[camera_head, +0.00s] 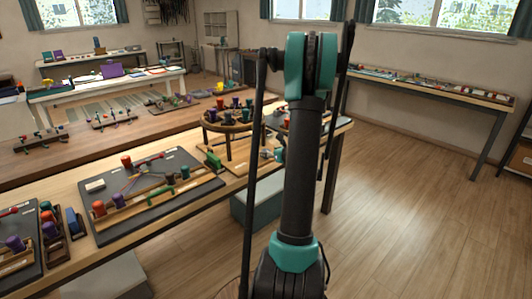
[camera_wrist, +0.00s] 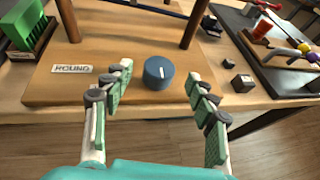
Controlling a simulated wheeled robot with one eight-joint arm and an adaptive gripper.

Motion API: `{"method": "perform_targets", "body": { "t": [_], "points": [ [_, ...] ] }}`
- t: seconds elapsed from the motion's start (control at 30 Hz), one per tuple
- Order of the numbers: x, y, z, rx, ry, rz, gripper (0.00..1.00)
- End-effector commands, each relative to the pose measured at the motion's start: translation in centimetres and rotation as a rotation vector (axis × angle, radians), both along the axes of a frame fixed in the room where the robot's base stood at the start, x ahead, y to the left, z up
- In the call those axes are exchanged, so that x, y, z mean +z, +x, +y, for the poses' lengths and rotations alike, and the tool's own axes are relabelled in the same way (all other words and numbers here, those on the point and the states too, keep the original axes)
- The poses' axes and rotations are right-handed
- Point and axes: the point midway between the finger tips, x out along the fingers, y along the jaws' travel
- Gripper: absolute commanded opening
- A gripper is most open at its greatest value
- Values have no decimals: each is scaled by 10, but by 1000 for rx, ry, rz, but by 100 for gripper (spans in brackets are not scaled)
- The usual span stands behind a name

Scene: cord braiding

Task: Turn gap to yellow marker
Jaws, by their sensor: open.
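The round stand (camera_head: 233,125) has a disk top with several red, blue and green bobbins. Its gap cannot be made out. A small yellow thing (camera_head: 220,88) shows just behind the bobbins; I cannot tell if it is the marker or on the stand. In the wrist view, two brown legs (camera_wrist: 68,20) rise from a wooden board (camera_wrist: 60,95) labelled ROUND.
A green comb-like holder (camera_wrist: 28,32) is at the wrist view's left. Two small dark blocks (camera_wrist: 243,83) and a dark board (camera_wrist: 285,75) with a red spool are at right. Another dark braiding board (camera_head: 130,215) lies on the near table. Floor at right is clear.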

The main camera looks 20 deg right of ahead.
Motion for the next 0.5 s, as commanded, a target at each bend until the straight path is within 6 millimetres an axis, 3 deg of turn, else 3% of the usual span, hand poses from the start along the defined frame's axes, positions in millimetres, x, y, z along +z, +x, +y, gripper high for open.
{"method": "perform_targets", "body": {
  "t": [0.2, 0.5],
  "points": [
    [-13, 30, 4, 1, -1, 0, 58],
    [-18, 42, 5, 1, 1, 0, 58]
  ]
}}
